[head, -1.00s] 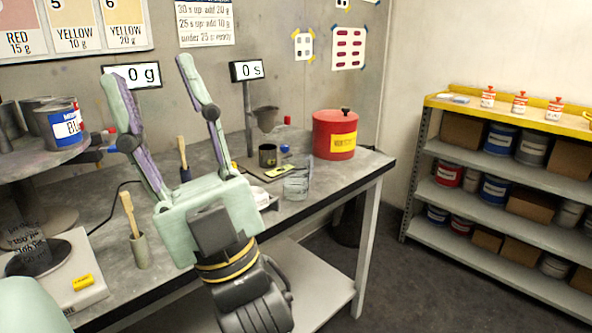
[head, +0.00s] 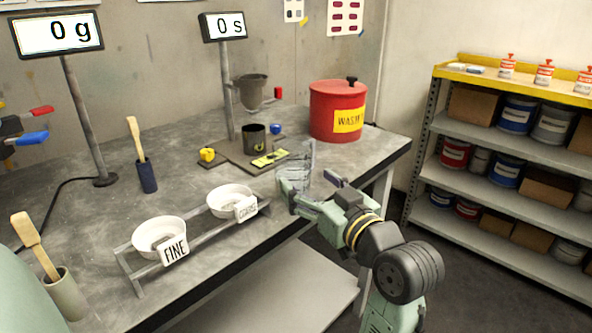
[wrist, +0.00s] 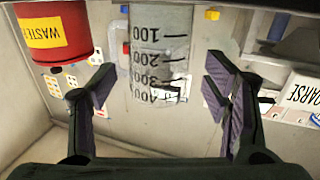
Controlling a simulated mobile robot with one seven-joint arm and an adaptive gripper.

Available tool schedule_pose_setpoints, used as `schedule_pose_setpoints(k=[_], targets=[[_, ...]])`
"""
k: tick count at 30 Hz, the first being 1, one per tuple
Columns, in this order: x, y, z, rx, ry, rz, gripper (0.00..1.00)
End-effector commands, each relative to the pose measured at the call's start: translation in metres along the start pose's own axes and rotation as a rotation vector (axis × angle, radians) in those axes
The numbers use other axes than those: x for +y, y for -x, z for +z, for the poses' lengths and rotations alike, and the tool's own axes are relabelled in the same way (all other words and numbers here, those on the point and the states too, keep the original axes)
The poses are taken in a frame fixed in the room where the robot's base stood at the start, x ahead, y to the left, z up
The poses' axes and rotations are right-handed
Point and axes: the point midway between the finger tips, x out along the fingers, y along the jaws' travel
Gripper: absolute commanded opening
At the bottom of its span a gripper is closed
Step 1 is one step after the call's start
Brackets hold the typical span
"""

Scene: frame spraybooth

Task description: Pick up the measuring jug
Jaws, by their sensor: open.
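The measuring jug (head: 298,163) is clear and stands near the front edge of the bench, left of the red waste bin. In the wrist view the jug (wrist: 160,45) appears upside down, with its scale of 100 to 400 facing me. My gripper (head: 310,188) is at the bench edge, on the near side of the jug, and partly covers its lower part. In the wrist view my gripper's two fingers (wrist: 160,82) are spread to the left and right of the jug, with gaps on both sides. Whether the fingertips reach past its near wall is unclear.
The red waste bin (head: 335,125) stands behind and right of the jug. White bowls labelled FINE (head: 158,235) and COARSE (head: 228,198) sit on a rack (head: 205,238) to the left. A dark cup (head: 254,137) stands behind. A stocked shelf (head: 520,155) is at right.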

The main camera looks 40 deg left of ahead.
Motion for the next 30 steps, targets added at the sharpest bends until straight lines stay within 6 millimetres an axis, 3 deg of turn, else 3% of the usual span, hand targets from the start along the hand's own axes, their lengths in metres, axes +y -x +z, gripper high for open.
schedule_pose_setpoints(k=[18, 26, 30], targets=[[0.001, -0.073, 0.000, 0.001, 0.000, 0.000, 0.70], [0.002, -0.078, 0.002, 0.003, 0.001, 0.002, 0.70], [0.002, -0.078, 0.002, 0.003, 0.001, 0.002, 0.62]])
